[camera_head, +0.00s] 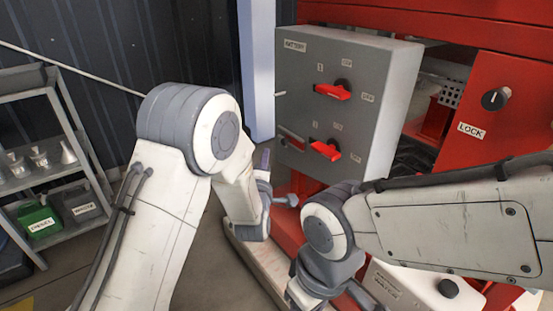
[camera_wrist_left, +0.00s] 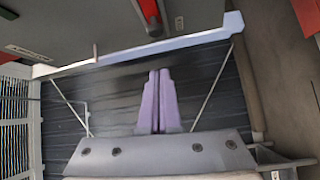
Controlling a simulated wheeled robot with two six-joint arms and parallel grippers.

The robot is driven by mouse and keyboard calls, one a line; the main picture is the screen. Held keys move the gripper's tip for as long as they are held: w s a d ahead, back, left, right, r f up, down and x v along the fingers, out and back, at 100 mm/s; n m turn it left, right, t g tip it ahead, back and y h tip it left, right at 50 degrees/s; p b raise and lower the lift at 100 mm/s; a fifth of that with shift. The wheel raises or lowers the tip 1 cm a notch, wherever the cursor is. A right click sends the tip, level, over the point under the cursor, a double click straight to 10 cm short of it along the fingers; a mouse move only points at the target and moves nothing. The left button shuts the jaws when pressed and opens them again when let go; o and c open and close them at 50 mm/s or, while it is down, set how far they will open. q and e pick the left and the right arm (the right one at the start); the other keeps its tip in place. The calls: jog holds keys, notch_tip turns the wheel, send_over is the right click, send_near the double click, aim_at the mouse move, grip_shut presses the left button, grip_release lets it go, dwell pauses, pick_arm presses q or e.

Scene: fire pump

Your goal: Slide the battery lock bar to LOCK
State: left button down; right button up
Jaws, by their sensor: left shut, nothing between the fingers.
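The grey battery box (camera_head: 335,95) carries a BATTERY label and two red rotary handles, an upper one (camera_head: 333,91) and a lower one (camera_head: 326,150). A small peg (camera_wrist_left: 96,53) shows near the box's edge in the left wrist view. My left gripper (camera_head: 263,160) is below and left of the box, mostly behind my left arm. Its purple fingers (camera_wrist_left: 158,98) are together and empty in the left wrist view. My right gripper's fingers are not visible.
A red panel (camera_head: 485,115) with a LOCK label (camera_head: 471,130) and a black knob (camera_head: 495,99) stands to the right. A metal shelf (camera_head: 45,180) with containers is at the left. My right arm crosses below the box.

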aim_at(291, 143)
pick_arm(q)
jog(key=shift+a+n+t, duration=0.25)
jog(key=shift+n+t, duration=0.05)
jog(key=shift+t, duration=0.1)
jog(key=w+d, duration=0.3)
jog(key=w, duration=0.4)
jog(key=shift+w+d+b, duration=0.15)
jog(key=shift+d+b, duration=0.2)
jog(key=shift+r, duration=0.1)
